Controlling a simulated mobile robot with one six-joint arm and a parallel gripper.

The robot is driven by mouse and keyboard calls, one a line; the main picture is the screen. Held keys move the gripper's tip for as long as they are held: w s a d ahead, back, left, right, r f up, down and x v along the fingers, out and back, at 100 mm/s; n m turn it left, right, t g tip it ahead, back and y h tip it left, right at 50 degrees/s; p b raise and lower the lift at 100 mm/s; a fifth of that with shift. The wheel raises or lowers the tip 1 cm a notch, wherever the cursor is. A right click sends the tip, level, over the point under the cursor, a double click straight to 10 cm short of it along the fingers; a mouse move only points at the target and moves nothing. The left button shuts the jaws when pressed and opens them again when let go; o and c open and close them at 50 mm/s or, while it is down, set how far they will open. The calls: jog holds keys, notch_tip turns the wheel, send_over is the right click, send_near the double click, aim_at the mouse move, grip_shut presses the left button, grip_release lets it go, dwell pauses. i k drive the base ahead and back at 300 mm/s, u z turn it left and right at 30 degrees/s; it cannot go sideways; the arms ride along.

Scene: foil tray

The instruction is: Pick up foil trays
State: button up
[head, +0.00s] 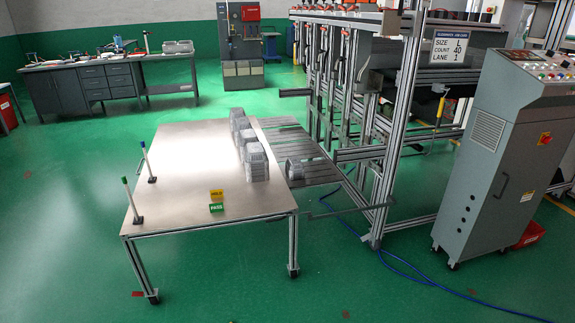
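Several stacks of silver foil trays stand in a row along the right side of the metal table (185,170). The nearest stack (256,163) is the largest in view. Another stack (246,138) stands right behind it, and a further one (237,116) is at the far end of the row. A smaller foil tray piece (295,170), perhaps a short stack lying on its side, rests on the slatted conveyor (312,152) just right of the table. My gripper is not in view.
Two thin posts (134,202) (148,164) stand on the table's left edge. A machine frame (395,130) and grey control cabinet (500,140) are at right. A blue cable (400,268) crosses the floor. The floor at left is clear.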

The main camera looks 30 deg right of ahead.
aim_at(293, 168)
jog(key=z, duration=0.05)
jog(key=i, duration=1)
jog(key=u, duration=0.05)
